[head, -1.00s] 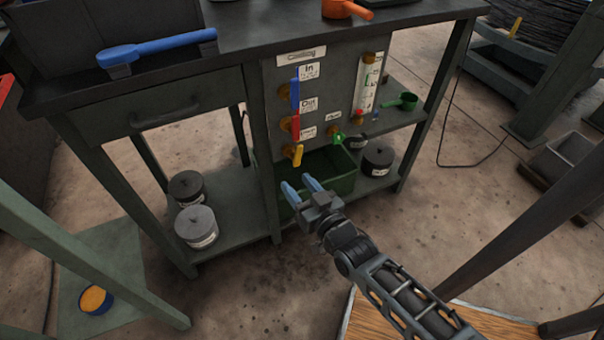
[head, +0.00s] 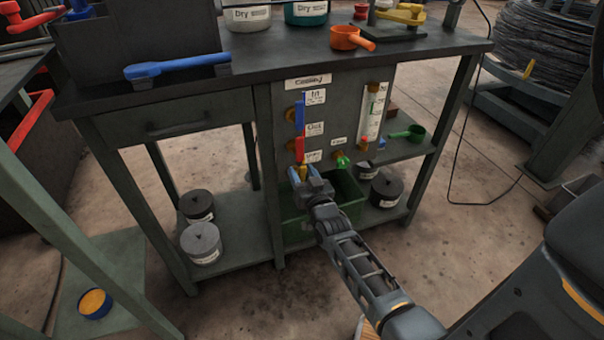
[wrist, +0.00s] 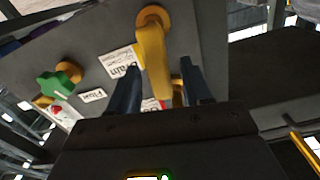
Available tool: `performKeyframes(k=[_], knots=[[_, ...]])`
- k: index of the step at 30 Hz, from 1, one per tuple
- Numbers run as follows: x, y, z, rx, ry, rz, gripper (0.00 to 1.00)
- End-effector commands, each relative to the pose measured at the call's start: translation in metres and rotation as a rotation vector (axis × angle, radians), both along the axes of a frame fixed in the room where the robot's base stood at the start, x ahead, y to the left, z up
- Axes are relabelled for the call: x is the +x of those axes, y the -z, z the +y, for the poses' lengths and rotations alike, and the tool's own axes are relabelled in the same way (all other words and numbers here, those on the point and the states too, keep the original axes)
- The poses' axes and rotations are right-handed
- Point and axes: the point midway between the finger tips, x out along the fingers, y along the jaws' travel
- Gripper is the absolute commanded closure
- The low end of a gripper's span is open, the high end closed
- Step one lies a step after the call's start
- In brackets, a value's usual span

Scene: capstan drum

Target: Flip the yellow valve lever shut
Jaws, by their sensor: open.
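The yellow valve lever (wrist: 152,58) is large in the wrist view, hanging from its round brass fitting on the grey panel beside a label that reads "Drain". In the head view the yellow lever (head: 303,171) is small and partly hidden by my gripper. My gripper (head: 301,176) is at the lower part of the panel, just below and in front of the lever. In the wrist view my gripper (wrist: 158,85) is open, with one dark finger on each side of the lever's lower end. I cannot tell whether either finger touches it.
Above are a blue lever (head: 300,114) and a red lever (head: 300,146). A green knob (head: 342,160) sits to the right, near a clear flow tube (head: 374,112). A green bin (head: 345,190) stands below on the shelf. The bench top (head: 270,65) overhangs the panel.

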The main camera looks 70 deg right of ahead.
Motion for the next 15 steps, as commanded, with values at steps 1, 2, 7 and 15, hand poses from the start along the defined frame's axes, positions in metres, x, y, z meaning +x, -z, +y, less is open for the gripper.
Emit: performKeyframes(k=[1,2,7,15], knots=[[0.002,-0.0002,-0.0024,0.0,0.0,0.0,0.51],[0.0027,-0.0002,-0.0032,0.0,0.0,0.0,0.51],[0.0037,0.0,-0.0042,0.0,0.0,0.0,0.51],[0.0037,0.0,-0.0038,0.0,-0.001,0.0,0.66]])
